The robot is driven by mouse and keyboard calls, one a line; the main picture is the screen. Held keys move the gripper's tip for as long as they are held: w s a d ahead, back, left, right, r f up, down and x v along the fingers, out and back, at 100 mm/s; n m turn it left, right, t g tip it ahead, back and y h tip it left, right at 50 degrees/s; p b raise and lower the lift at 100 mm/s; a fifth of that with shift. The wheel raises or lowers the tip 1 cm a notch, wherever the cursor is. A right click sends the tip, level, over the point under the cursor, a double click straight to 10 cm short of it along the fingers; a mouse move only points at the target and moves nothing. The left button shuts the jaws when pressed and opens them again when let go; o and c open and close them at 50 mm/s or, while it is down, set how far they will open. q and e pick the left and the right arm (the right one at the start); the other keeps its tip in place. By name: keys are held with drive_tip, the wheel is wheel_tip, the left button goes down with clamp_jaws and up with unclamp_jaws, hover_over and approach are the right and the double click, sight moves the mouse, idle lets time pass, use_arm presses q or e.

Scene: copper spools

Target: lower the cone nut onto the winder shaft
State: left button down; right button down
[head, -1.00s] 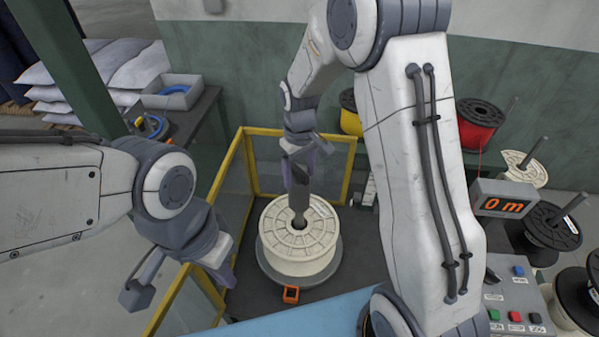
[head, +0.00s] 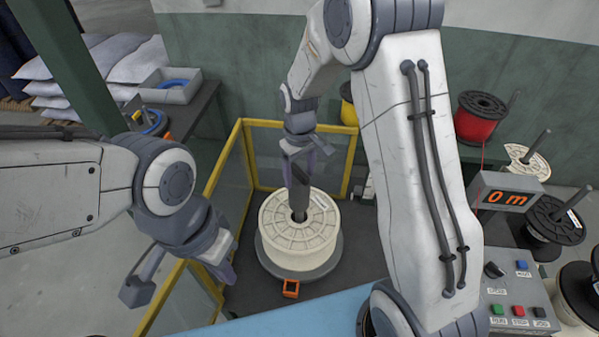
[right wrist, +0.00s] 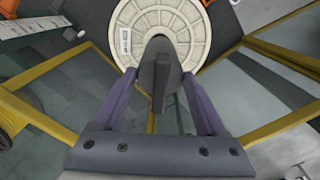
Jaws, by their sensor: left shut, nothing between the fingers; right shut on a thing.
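My right gripper (head: 300,166) is shut on the dark grey cone nut (head: 300,186) and holds it upright above the middle of the cream spool (head: 284,240). In the right wrist view the cone nut (right wrist: 160,72) sits between the purple fingers, in front of the spool's hub (right wrist: 160,15). The winder shaft cannot be told apart from the dark nut and hub hole, so whether they touch is unclear. The spool lies flat on a grey round plate (head: 268,262). My left gripper (head: 226,272) is shut and empty, left of the spool by the yellow frame.
A yellow-framed guard (head: 240,128) with clear panels stands around the spool's left and back. An orange bracket (head: 290,289) is at the plate's front. A control box (head: 515,300) and a display reading 0 m (head: 507,196) stand to the right, near several other spools.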

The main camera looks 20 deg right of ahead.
drive_tip(key=shift+f+b, duration=1.1)
drive_tip(key=shift+f, duration=0.75)
drive_tip(key=shift+f+b, duration=0.95)
drive_tip(key=shift+f, duration=0.35)
unclamp_jaws()
